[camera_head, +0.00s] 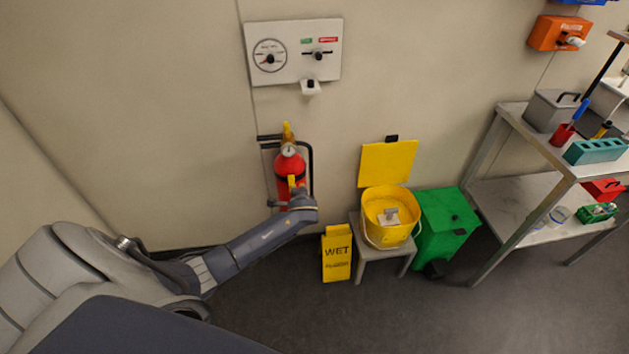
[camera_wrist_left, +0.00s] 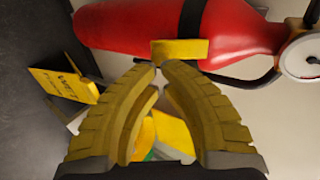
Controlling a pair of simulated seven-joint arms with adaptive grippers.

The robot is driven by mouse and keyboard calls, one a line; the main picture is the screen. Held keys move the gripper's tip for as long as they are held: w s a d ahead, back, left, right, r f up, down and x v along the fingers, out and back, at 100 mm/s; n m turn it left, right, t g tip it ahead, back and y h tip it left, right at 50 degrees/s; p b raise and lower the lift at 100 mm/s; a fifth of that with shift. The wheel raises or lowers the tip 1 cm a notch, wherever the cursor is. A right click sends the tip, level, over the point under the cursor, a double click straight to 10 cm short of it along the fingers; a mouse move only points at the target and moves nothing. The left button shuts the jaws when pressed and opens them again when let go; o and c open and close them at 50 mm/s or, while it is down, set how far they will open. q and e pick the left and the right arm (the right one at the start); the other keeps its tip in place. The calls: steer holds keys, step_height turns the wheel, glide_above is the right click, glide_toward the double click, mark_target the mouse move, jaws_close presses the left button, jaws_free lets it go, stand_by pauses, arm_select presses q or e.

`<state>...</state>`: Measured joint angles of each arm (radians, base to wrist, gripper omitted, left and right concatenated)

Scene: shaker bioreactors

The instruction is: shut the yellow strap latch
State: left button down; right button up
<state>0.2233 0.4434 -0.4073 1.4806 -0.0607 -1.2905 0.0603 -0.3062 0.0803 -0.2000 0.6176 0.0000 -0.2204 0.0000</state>
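The red fire extinguisher (camera_head: 289,166) hangs in a dark wall bracket, with a gauge on top. It lies sideways across the top of the left wrist view (camera_wrist_left: 140,25), with a dark band around it. The yellow strap latch (camera_wrist_left: 180,50) stands out from its side there, and a yellow piece shows on its front in the head view (camera_head: 292,181). My left gripper (camera_wrist_left: 161,70) has its yellow fingertips almost together, just in front of the latch. I see nothing held between them; whether they touch the latch is unclear. My right gripper is out of view.
A yellow wet-floor sign (camera_head: 337,253) stands right of my left arm. An open yellow bucket (camera_head: 387,231) rests on a stool beside a green bin (camera_head: 446,224). A gauge panel (camera_head: 293,50) is on the wall above. A metal shelf table (camera_head: 515,115) stands at the right.

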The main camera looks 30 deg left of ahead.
arm_select(q)
steer(key=shift+a+r, duration=0.1)
steer(key=shift+r, duration=0.6)
stand_by(0.3)
steer(key=s+d, duration=0.9)
steer(key=s, duration=0.1)
steer(key=shift+s, duration=0.3)
stand_by(0.5)
